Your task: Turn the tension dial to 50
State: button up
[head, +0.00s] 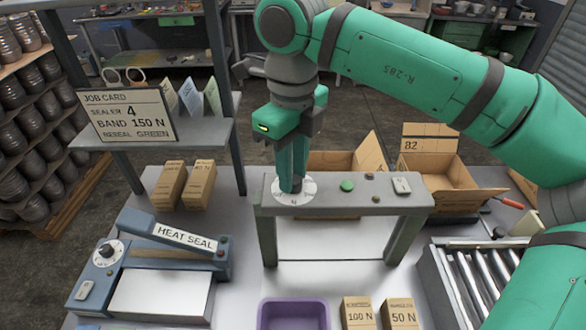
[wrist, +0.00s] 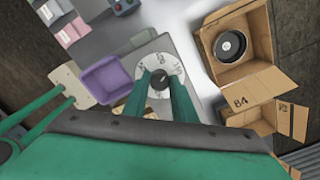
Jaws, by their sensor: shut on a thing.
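The tension dial is a round white plate (head: 308,190) with dark marks on top of a grey arch-shaped frame (head: 350,202). My gripper (head: 292,188) points straight down onto it and is shut on its dark knob. In the wrist view the knob (wrist: 160,82) sits between my two green fingers, with part of the white plate (wrist: 160,68) showing around it. Numbers run around the plate, but they are too small and partly covered for me to read the setting surely.
A green button (head: 347,186) and a small switch (head: 401,186) share the frame's top. A heat sealer (head: 150,265) with its own dial stands left. A purple tray (head: 262,318) and boxes marked 100 N (head: 358,316) and 50 N (head: 402,317) are in front. A job card (head: 127,114) reads "BAND 150 N".

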jog(key=n, duration=0.4)
jog(key=shift+n, duration=0.3)
jog(key=n, duration=0.4)
jog(key=shift+s+n, duration=0.1)
jog(key=shift+n, duration=0.2)
jog(key=n, duration=0.4)
jog(key=shift+n, duration=2.5)
jog(key=o, duration=1)
jog(key=shift+o, duration=0.2)
jog(key=shift+r, duration=0.1)
